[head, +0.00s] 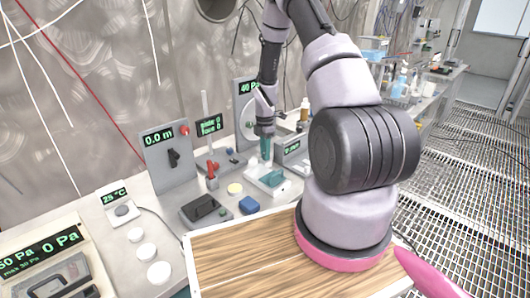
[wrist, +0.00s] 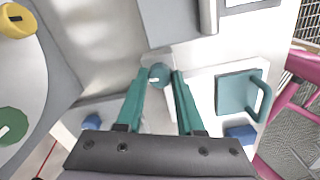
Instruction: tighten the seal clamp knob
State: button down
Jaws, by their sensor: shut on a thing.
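My gripper (head: 265,158) has teal fingers and points down at the bench near the back panels. In the wrist view, my gripper (wrist: 159,74) is shut on a small round teal knob (wrist: 158,78) with a pale mark on it. The knob is at the corner of a white base plate (wrist: 200,82) that also bears a teal box with a handle (wrist: 236,93). In the head view, the white plate (head: 283,187) and the teal box (head: 271,178) show just below the fingers. The knob is hidden there behind the fingertips.
A panel reading 0.0 m (head: 160,140) and a 40 Pa panel (head: 250,110) stand behind. A wooden surface (head: 240,262) lies in front.

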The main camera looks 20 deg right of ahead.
jog(key=m, duration=0.9)
jog(key=shift+m, duration=0.4)
jog(key=m, duration=0.4)
jog(key=shift+m, duration=0.3)
jog(key=m, duration=0.4)
jog(key=shift+m, duration=0.3)
jog(key=m, duration=1.1)
jog(key=shift+m, duration=2.2)
